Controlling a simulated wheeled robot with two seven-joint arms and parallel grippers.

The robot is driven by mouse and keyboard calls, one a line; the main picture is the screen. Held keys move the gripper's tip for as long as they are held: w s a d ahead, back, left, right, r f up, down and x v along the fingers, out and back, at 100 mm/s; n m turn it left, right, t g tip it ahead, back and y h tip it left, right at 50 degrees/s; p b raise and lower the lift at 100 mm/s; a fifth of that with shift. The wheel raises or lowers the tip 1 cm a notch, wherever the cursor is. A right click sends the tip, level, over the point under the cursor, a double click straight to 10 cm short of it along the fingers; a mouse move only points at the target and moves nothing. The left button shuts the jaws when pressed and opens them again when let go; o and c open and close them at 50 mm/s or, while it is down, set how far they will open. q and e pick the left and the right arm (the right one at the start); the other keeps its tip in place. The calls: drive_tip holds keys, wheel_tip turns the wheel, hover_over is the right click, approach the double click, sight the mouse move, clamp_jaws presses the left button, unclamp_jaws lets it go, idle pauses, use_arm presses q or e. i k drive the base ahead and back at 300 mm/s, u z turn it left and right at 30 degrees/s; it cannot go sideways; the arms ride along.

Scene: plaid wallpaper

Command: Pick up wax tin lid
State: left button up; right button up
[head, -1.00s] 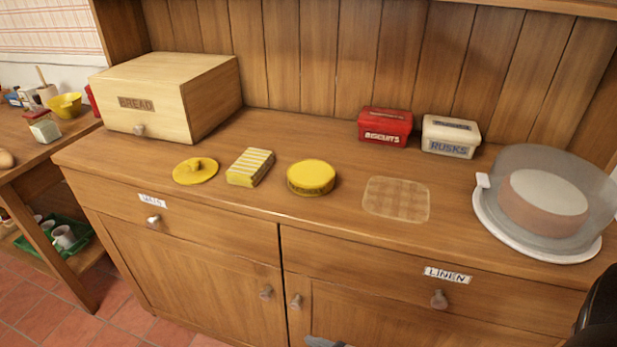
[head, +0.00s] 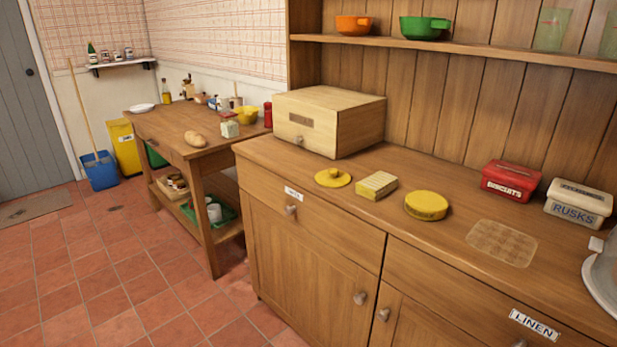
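A flat round yellow lid (head: 333,178) with a small knob lies on the dresser top in front of the bread box. I cannot tell for sure which yellow piece is the wax tin lid. Neither of my grippers shows in the head view.
The wooden bread box (head: 356,125) stands behind the lid. The red biscuits tin (head: 510,181) and white rusks tin (head: 578,203) stand at the back right. A beige cloth mat (head: 502,243) lies flat. A side table (head: 165,128) stands left, with open tiled floor before it.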

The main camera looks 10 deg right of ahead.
sight(330, 179)
drive_tip(key=u, duration=0.45)
drive_tip(key=i, duration=0.9)
drive_tip(key=u, duration=0.05)
